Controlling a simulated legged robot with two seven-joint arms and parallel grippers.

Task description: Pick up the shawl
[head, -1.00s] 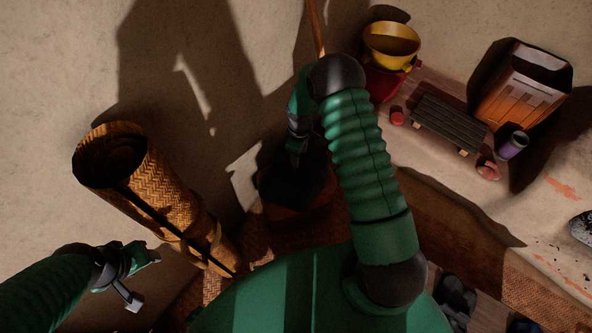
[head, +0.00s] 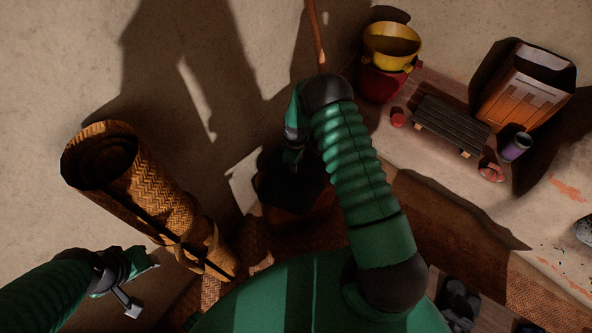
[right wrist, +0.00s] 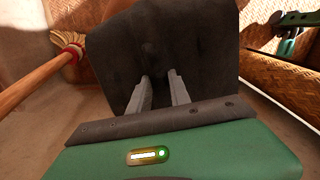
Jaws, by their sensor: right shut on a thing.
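The shawl appears to be the dark cloth (head: 285,190) on a low brown block or stool, in shadow below the middle of the head view. In the right wrist view the dark grey cloth (right wrist: 125,45) fills the space ahead of the fingers. My right gripper (head: 292,164) is at the cloth, shut on it; in the right wrist view its two fingers (right wrist: 159,80) press into the cloth with a fold between them. My left gripper (head: 140,284) is open and empty at the lower left, beside the rolled mat.
A rolled woven mat (head: 165,200) leans at the left. A wooden handle (head: 316,35) stands behind my right arm. A yellow bowl (head: 392,52) on a red pot, a dark low bench (head: 450,122), an orange box (head: 515,92) and a purple cup (head: 515,148) are at the right.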

